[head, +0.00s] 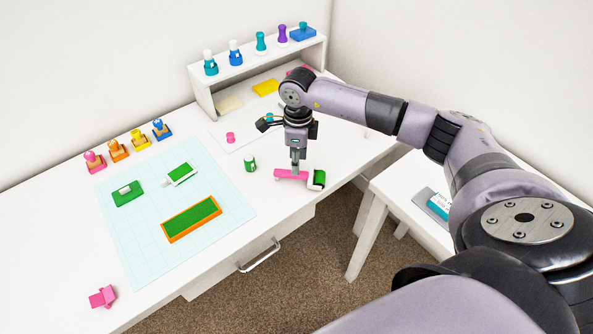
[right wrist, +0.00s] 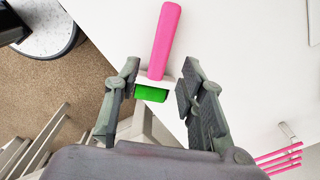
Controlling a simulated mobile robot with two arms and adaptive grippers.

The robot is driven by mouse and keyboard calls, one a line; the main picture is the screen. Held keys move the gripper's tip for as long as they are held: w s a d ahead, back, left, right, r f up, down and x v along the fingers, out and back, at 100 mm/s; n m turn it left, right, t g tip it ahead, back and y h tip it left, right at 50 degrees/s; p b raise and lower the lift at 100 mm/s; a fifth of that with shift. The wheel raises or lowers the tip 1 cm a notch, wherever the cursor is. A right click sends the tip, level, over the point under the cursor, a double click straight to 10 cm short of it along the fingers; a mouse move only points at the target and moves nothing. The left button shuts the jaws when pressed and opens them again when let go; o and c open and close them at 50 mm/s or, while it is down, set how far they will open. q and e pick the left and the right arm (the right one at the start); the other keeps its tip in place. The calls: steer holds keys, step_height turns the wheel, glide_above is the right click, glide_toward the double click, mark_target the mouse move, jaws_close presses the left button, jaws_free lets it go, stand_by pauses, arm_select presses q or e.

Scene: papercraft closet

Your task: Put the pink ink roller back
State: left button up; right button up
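The pink ink roller (head: 287,174) lies near the front edge of the white desk. It has a pink handle, a white frame and a green roll. My right gripper (head: 297,168) points down right over its handle in the head view. In the right wrist view the pink ink roller (right wrist: 162,45) shows between and beyond the fingers of my right gripper (right wrist: 158,85). The fingers are apart, with a gap on both sides of the roller. Whether the fingertips reach down to the handle's height is unclear. My left gripper is not in view.
A cutting mat (head: 135,234) holds green and orange pieces. A pink object (head: 102,297) lies front left. Several stamps (head: 139,139) line the back.

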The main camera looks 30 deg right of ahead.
step_height(320, 180, up, 7)
steer(key=shift+f+b, duration=0.2)
steer(key=shift+b, duration=0.25)
